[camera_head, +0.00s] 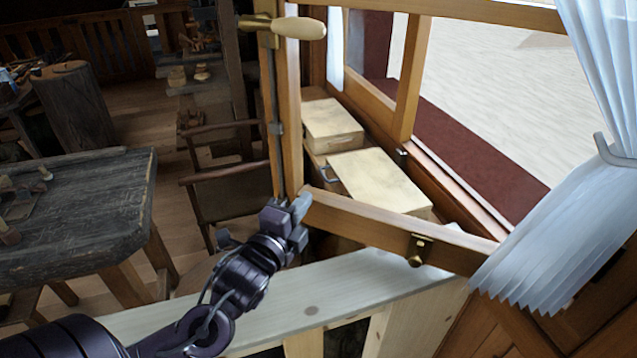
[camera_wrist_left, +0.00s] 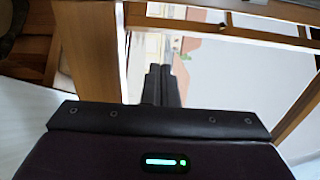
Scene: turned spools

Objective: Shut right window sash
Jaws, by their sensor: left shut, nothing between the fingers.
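The open window sash (camera_head: 385,225) is a wooden frame that swings into the room in the head view. Its free edge stands upright with a metal rod and a pale wooden handle (camera_head: 299,28) on a brass mount at the top. A small brass fitting (camera_head: 416,252) is on its bottom rail. My left gripper (camera_head: 298,207) is at the sash's lower free corner, close to or touching it; I cannot tell which. In the left wrist view, its two dark fingers (camera_wrist_left: 162,85) are together with nothing between them, and wooden frame parts (camera_wrist_left: 95,50) are around them. My right gripper is not in view.
Two pale boxes (camera_head: 378,181) (camera_head: 331,122) stand behind the sash by the fixed window frame (camera_head: 410,75). A white curtain (camera_head: 555,245) hangs at the right, over the sash's far end. A pale ledge (camera_head: 300,298) runs below. A dark workbench (camera_head: 80,210) and chair (camera_head: 225,180) are at left.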

